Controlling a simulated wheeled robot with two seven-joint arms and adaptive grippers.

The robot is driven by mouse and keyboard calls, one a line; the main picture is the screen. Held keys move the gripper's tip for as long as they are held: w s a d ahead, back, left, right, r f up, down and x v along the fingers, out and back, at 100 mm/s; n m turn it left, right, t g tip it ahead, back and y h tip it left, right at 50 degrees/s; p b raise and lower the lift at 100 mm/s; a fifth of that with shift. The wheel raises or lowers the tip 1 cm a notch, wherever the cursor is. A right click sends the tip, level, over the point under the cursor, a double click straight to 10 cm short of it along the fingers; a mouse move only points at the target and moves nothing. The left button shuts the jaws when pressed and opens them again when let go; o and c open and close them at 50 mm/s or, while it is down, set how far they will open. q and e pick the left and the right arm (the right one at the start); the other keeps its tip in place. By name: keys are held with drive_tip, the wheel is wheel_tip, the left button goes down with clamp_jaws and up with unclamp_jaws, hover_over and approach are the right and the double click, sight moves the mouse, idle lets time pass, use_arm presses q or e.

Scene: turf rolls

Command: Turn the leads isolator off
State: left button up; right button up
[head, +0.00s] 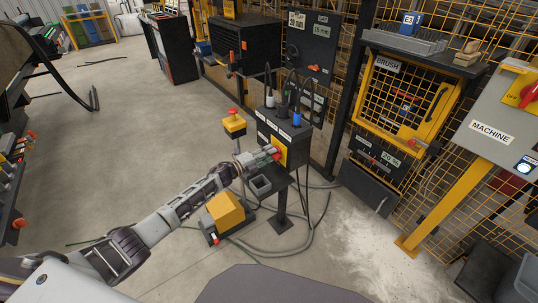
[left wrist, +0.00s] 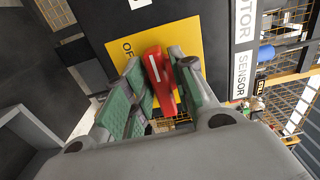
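The isolator's red handle (head: 276,152) sits on a yellow plate (head: 283,157) on the front of a black box (head: 290,137) on a post. In the left wrist view the red handle (left wrist: 160,78) stands slightly tilted on the yellow plate (left wrist: 112,52), where the letters "OF" show; the rest of the word is hidden. My left gripper (head: 268,156) reaches the box from the left. In the left wrist view its green-padded fingers (left wrist: 162,92) lie on both sides of the handle, close against it, and appear shut on it. My right gripper is not in view.
Leads with a blue plug (head: 296,118) rise from the box top. A small grey tray (head: 261,185) is just below my gripper. A yellow block (head: 225,210) and cables lie on the floor. The machine isolator (head: 495,115) stands at right. Open floor lies left.

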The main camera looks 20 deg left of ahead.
use_arm(q)
drive_tip(key=shift+o, duration=0.6)
drive_tip(key=v, duration=1.2)
idle(0.7)
